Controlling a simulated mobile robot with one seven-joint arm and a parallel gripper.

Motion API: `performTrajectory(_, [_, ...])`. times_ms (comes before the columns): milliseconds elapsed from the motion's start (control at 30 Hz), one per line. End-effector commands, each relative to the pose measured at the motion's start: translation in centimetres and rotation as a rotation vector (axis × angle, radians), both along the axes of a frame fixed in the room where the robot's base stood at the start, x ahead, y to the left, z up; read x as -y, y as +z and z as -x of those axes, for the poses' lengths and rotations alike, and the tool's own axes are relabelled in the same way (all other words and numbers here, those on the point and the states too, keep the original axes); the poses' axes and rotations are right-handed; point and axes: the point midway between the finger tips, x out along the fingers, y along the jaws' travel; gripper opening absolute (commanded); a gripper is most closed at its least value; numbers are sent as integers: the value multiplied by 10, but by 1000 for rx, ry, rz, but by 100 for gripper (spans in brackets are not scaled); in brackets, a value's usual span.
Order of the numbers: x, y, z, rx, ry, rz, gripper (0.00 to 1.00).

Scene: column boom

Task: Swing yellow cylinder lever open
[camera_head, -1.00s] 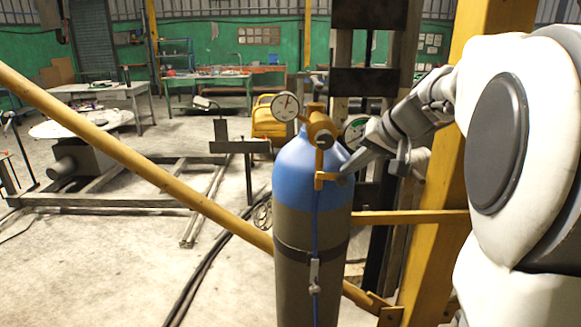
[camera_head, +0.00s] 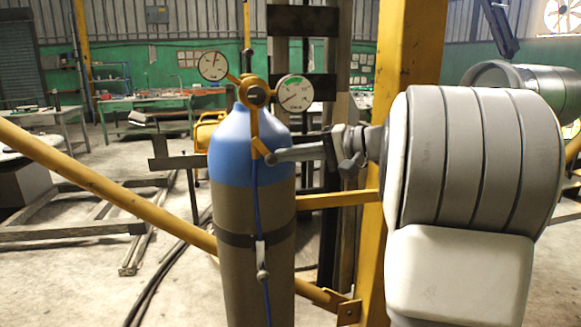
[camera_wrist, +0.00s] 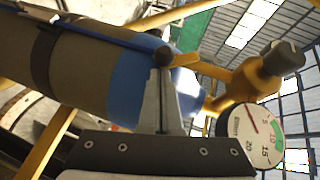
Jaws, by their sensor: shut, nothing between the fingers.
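The gas cylinder (camera_head: 230,195) stands upright, brown with a blue shoulder (camera_head: 232,150). A yellow valve hub (camera_head: 254,94) sits at its top, and the yellow lever (camera_head: 256,128) hangs down from it, leaning slightly right. My gripper (camera_head: 274,157) comes in from the right, shut and empty, its tips at the lever's lower end. In the wrist view my gripper (camera_wrist: 162,62) points at the blue shoulder, and the lever (camera_wrist: 185,61) shows just beside the tips. Whether they touch I cannot tell. The hub (camera_wrist: 245,85) is right of them.
Two round gauges, left (camera_head: 213,65) and right (camera_head: 294,93), flank the hub; the right one also shows close in the wrist view (camera_wrist: 256,135). A yellow post (camera_head: 405,50) stands right.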

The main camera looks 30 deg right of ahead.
Motion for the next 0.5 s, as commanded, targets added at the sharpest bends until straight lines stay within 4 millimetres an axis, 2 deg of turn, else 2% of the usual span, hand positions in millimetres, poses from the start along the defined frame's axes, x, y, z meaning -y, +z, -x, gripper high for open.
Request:
performTrajectory(33, [-1,-13,0,10,0,-45,0])
performTrajectory(200, [-7,-22,-2,53,1,-196,0])
performTrajectory(400, [-15,-28,-4,97,2,-352,0])
performTrajectory(500, [-14,-21,-4,101,2,-356,0])
